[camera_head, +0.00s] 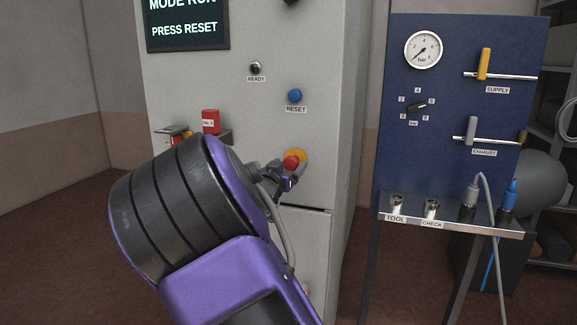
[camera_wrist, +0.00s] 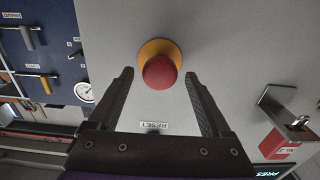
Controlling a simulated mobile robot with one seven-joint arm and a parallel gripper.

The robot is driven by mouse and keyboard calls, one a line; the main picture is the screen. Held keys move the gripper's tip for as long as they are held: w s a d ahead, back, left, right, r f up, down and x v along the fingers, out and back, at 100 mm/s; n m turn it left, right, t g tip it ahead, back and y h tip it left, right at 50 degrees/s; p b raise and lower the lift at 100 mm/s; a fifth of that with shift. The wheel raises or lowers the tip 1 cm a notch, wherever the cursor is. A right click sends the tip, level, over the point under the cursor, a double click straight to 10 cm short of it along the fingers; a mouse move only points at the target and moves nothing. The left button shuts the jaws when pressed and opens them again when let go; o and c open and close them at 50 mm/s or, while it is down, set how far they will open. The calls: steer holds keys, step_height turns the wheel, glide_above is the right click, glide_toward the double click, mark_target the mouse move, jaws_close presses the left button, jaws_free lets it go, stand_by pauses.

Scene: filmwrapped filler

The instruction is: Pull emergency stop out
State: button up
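The emergency stop is a red mushroom button (camera_head: 291,162) on a yellow round base (camera_head: 301,155), on the front of the grey cabinet below the blue button. In the wrist view the red button (camera_wrist: 160,72) and its yellow base (camera_wrist: 153,50) show upper centre. My gripper (camera_head: 287,178) is at the button in the head view and partly covers it. In the wrist view its two dark fingers are spread, with one tip on each side of the red button. Gaps show between each finger and the button. I cannot tell how deep the tips reach along it.
The cabinet (camera_head: 240,50) has a blue RESET button (camera_head: 295,96), a READY lamp (camera_head: 256,68) and a screen (camera_head: 187,24) reading "PRESS RESET". A small shelf with a red padlock-like block (camera_head: 210,121) juts out left. A blue gauge panel (camera_head: 465,120) stands right.

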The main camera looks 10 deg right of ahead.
steer(key=p+v, duration=0.2)
steer(key=v, duration=1.5)
steer(key=shift+s, duration=0.2)
steer(key=shift+a, duration=0.1)
